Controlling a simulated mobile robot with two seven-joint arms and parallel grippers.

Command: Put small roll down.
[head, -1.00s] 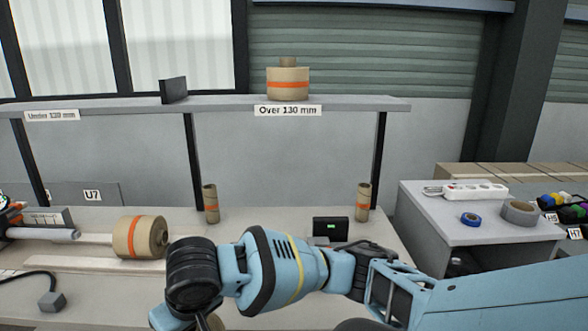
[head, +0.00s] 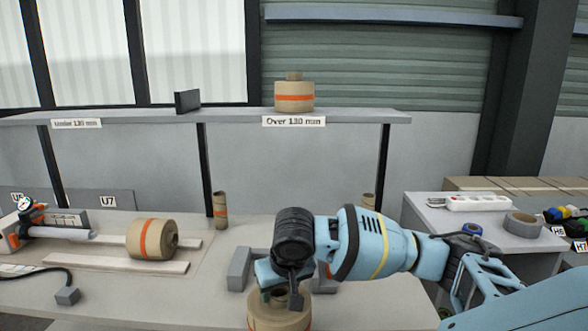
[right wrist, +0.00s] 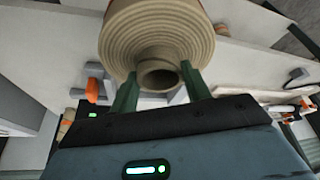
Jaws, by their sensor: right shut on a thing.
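My right gripper (head: 282,289) is shut on the protruding core of a brown kraft roll (head: 277,317), low in the middle of the head view. The roll hangs below the gripper, its lower part cut off by the picture edge. The right wrist view shows the roll's wound end face (right wrist: 155,35) and its hollow core (right wrist: 158,76) between two dark green fingers. Whether the roll touches a surface cannot be told. My left gripper is not in view.
Another orange-banded roll (head: 150,240) lies on rails at left. The shelf (head: 230,116) carries a large roll (head: 294,96) above the "Over 130 mm" label; its left part, labelled "Under 130 mm", has clear room. A thin upright core (head: 220,211) and grey block (head: 239,269) are nearby.

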